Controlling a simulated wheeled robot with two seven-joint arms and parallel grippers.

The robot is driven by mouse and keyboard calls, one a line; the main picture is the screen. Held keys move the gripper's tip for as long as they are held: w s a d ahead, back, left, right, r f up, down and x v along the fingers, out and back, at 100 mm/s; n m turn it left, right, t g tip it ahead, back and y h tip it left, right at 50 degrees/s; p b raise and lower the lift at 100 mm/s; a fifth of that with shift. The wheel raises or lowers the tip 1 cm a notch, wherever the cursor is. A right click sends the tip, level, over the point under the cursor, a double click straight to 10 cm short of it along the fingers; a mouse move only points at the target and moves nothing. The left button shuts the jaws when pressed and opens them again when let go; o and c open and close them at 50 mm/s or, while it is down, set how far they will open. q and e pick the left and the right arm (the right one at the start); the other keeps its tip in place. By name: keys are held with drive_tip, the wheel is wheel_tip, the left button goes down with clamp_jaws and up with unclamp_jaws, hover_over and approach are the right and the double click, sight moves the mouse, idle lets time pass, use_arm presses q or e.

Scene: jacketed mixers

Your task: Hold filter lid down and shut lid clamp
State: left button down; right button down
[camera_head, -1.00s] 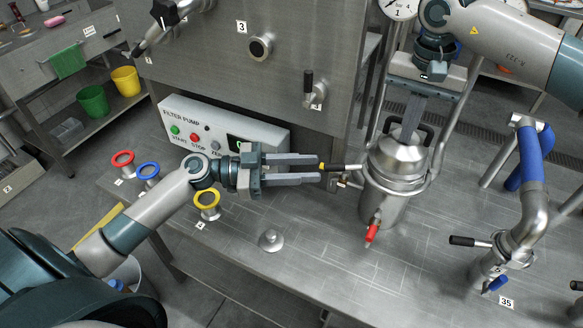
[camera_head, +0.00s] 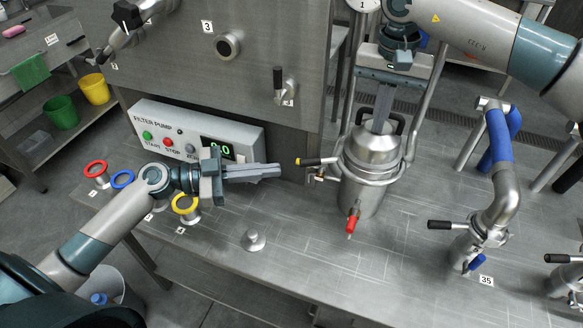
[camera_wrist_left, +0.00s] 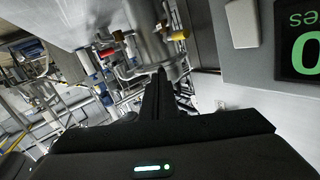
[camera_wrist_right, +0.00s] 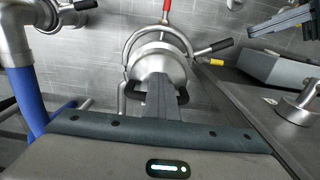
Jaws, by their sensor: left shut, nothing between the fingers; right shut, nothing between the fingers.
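The steel filter housing (camera_head: 362,198) stands on the bench with its domed filter lid (camera_head: 376,146) on top. The lid has a dark loop handle and also shows in the right wrist view (camera_wrist_right: 158,62). My right gripper (camera_head: 379,128) is shut and points down at the lid top, inside the loop; its tips look to be at the lid, though contact is unclear. My left gripper (camera_head: 279,171) is shut and empty, just left of the yellow end.
The filter pump box (camera_head: 195,140) stands behind my left gripper. A red-handled valve (camera_head: 351,222) projects from the housing's front. Red, blue and yellow rings (camera_head: 186,205) stand at left. A pipe with a blue sleeve (camera_head: 499,150) rises at right. The front bench is mostly clear.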

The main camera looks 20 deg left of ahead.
sight(319, 161)
use_arm(q)
drive_tip(key=s+d+r+m+t+y, duration=0.2)
drive_tip(key=s+r+m, duration=0.2)
drive_tip(key=s+m, duration=0.5)
drive_tip(key=shift+m+t, duration=0.3)
drive_tip(key=shift+m, duration=0.4)
drive_tip(key=shift+d, duration=0.1)
drive_tip(key=w+d+f, duration=0.2)
drive_tip(key=w+d, duration=0.3)
drive_tip(key=w, duration=0.5)
drive_tip(key=shift+d, duration=0.15)
idle(0.4)
